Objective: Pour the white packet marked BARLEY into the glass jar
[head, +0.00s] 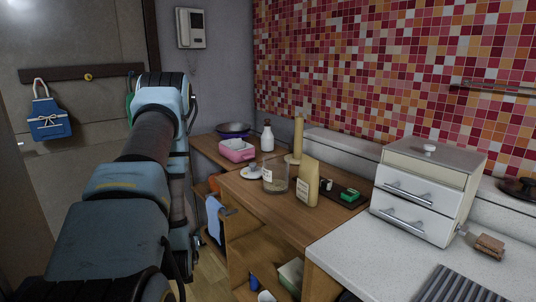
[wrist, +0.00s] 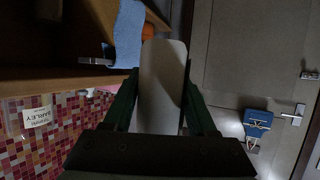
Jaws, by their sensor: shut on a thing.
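My gripper (wrist: 161,82) shows in the wrist view, its two dark green fingers shut on a plain whitish packet (wrist: 162,100). No marking shows on the side facing the camera, so I cannot read its name. In the head view my own arm hides the gripper and the packet. The glass jar (head: 275,181) stands open on the wooden counter, left of a tan packet (head: 307,187), with a pale label on its front. In the wrist view a label reading BARLEY (wrist: 38,118) shows at the left, apparently on the clear jar. My gripper is apart from the jar.
A pale lid (head: 252,173) lies left of the jar. Behind are a pink box (head: 237,150), a white bottle (head: 267,138) and a wooden towel-roll stand (head: 298,136). A dark tray (head: 340,193) and white drawer unit (head: 415,205) stand right. A blue towel (head: 215,218) hangs at the counter's end.

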